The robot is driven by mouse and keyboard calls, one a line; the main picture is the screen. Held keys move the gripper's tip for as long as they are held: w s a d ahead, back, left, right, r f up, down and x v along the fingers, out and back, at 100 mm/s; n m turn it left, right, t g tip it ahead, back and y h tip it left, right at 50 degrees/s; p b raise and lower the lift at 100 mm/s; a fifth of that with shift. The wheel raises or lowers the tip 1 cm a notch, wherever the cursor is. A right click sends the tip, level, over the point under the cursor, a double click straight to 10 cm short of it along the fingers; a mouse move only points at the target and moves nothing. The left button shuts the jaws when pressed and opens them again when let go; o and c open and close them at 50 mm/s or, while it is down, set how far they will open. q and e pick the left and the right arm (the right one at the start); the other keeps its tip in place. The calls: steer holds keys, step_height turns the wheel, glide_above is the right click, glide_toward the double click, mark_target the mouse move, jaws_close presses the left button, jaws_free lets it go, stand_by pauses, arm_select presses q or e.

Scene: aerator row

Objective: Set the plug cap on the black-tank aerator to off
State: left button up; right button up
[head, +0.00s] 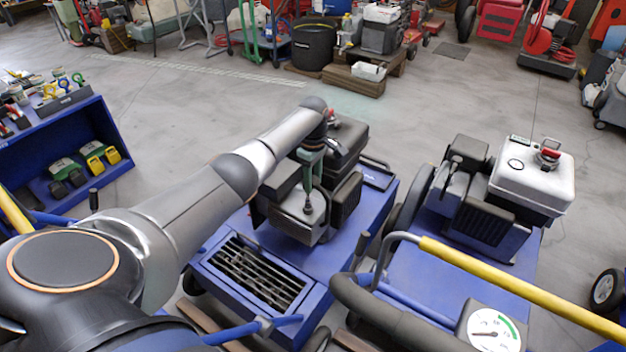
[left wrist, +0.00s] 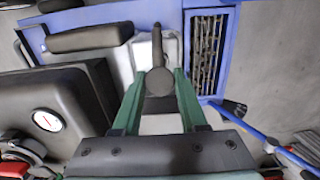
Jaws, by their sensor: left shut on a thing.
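The black-tank aerator stands mid-picture in the head view, its black tank (head: 347,140) behind my left gripper (head: 311,158). The left wrist view shows the black tank (left wrist: 50,95) at the left, with a white gauge and a red cap. My left gripper (left wrist: 160,80), with green fingers, is shut on the dark round plug cap (left wrist: 159,82). A dark lever on the cap points up in the left wrist view, toward the blue deck's edge. The cap also shows below the fingers in the head view (head: 308,199). I see no off marking. My right gripper is out of view.
A white-tank aerator (head: 535,178) stands close on the right. A yellow-gripped handle (head: 510,283) and a dial (head: 494,331) are at the lower right. A slotted blue tray (head: 262,275) lies in front. A blue shelf (head: 70,150) is at the left; open floor lies beyond.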

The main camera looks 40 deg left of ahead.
arm_select(q)
jaws_close()
stand_by(0.8)
